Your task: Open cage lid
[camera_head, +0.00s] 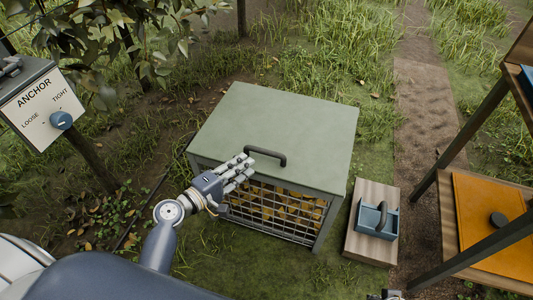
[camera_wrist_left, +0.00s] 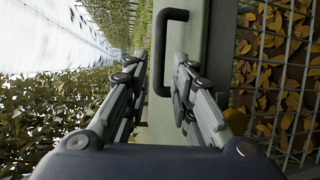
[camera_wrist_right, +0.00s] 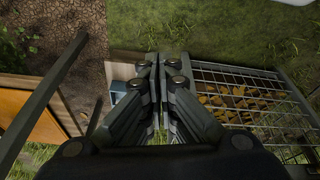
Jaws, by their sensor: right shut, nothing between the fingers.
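The cage (camera_head: 315,226) has wire mesh sides with yellow-brown leaves inside. Its flat grey-green lid (camera_head: 290,118) lies shut on top. A dark bar handle (camera_head: 266,153) stands near the lid's front edge. My left gripper (camera_head: 240,168) is open just left of the handle, over the lid's front edge. In the left wrist view, the handle (camera_wrist_left: 160,50) shows ahead of the spread fingertips (camera_wrist_left: 158,66), and I see nothing held. My right gripper (camera_wrist_right: 163,62) is shut and empty, away from the lid; the cage mesh (camera_wrist_right: 240,98) shows to its right.
A wooden board (camera_head: 366,238) with a blue handled box (camera_head: 377,221) lies right of the cage. A shelf with an orange panel (camera_head: 490,225) stands at the far right. An ANCHOR sign box (camera_head: 40,105) with a blue knob (camera_head: 61,120) and leafy branches are at the left.

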